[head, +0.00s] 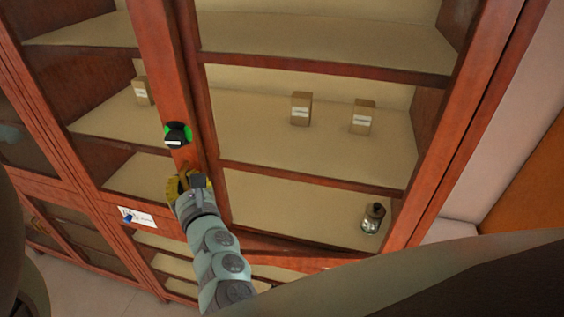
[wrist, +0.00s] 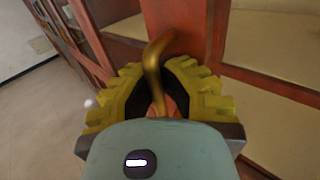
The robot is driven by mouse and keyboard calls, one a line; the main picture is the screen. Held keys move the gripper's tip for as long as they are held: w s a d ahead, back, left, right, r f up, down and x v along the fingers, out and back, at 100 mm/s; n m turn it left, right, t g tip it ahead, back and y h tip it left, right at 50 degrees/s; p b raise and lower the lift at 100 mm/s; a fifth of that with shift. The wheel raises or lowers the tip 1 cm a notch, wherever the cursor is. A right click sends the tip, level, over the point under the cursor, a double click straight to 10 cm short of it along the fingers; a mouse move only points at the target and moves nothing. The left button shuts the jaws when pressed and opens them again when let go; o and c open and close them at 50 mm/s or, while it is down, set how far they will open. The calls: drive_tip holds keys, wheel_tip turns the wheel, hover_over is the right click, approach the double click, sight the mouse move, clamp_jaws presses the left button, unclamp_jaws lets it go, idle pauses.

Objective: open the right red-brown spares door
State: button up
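The red-brown cabinet door (head: 160,60) has a tall wooden stile with shelves showing to its right. I cannot tell whether it is fully closed or slightly ajar. My gripper (head: 187,182) is at this stile, below a round black-and-green fitting (head: 177,135). In the wrist view, a curved brass handle (wrist: 153,68) runs between the two yellow fingers of my gripper (wrist: 155,82). The fingers stand on either side of the handle, with some gap showing between them. In the head view the handle is mostly hidden by my gripper.
Small boxes (head: 301,108) and a dark-topped jar (head: 373,217) stand on the shelves. A white label (head: 136,216) is on the cabinet left of my arm. Another glazed door (head: 75,232) is at lower left. Pale floor (wrist: 40,115) is open left of the cabinet.

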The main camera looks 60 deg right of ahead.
drive_tip(key=o, duration=0.4)
drive_tip(key=shift+d+r, duration=0.1)
drive_tip(key=shift+d, duration=0.2)
drive_tip(key=v, duration=1.2)
